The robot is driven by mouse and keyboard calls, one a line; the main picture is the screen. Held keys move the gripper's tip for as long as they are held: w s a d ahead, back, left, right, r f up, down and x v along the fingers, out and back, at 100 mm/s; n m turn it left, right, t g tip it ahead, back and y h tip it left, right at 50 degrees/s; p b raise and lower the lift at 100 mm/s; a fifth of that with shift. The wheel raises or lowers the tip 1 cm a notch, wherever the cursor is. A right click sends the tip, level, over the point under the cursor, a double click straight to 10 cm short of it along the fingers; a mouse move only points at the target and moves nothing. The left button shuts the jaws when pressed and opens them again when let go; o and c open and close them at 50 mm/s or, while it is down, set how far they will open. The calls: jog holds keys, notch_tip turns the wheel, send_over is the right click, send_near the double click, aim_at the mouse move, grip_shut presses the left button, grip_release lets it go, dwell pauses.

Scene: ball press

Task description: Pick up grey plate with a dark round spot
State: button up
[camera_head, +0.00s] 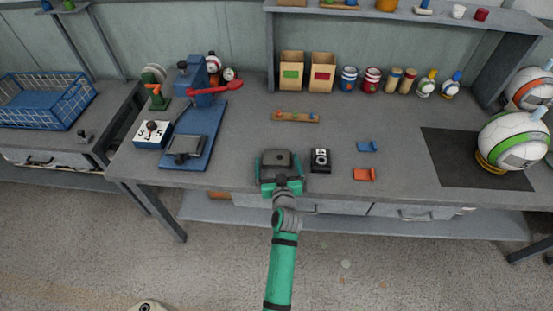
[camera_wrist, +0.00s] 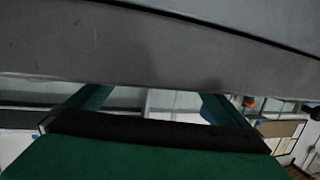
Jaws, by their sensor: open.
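The grey plate with a dark round spot (camera_head: 277,158) lies near the front edge of the workbench (camera_head: 235,140), at the middle of the head view. My gripper (camera_head: 280,171) is open at the plate's near side, with its green fingers to the left and right. I cannot tell whether the fingers touch the plate. In the wrist view the green fingers are spread apart (camera_wrist: 153,100). A broad grey surface fills the top there, and the plate cannot be made out.
A small black device (camera_head: 320,160) stands close to the right of my gripper. A blue piece (camera_head: 368,146) and an orange piece (camera_head: 364,174) lie further right. A wooden strip (camera_head: 296,117) lies behind. A blue press (camera_head: 197,120) stands at the left, white balls (camera_head: 513,140) at the right.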

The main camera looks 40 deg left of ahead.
jog(key=shift+r, duration=0.1)
jog(key=c, duration=1.5)
